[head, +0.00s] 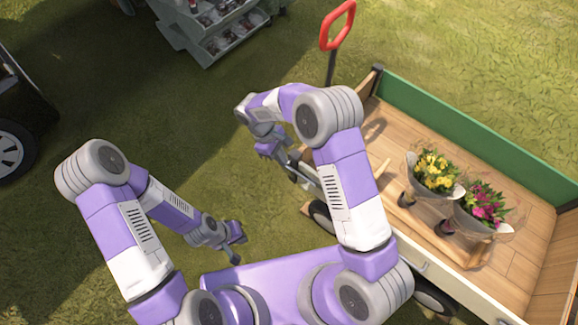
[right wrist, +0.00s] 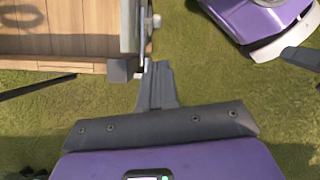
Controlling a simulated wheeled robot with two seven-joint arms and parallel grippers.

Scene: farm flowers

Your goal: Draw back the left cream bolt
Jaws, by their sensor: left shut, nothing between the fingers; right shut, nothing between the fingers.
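In the right wrist view, a small pale knob (right wrist: 156,20), which looks like part of the left cream bolt, sticks out from the wagon's side near its corner. My right gripper (right wrist: 156,66) is shut and empty. Its fingertips are at the dark corner block, just below the knob in the picture; I cannot tell whether they touch anything. In the head view my right gripper (head: 297,172) is beside the wagon's near left corner, and my arm hides the bolt there. My left gripper (head: 236,250) is shut and empty over the grass, away from the wagon.
The wooden wagon (head: 400,121) has a green far wall (head: 470,130) and a red pull handle (head: 338,25). A grey display cart (head: 210,30) stands at the back.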

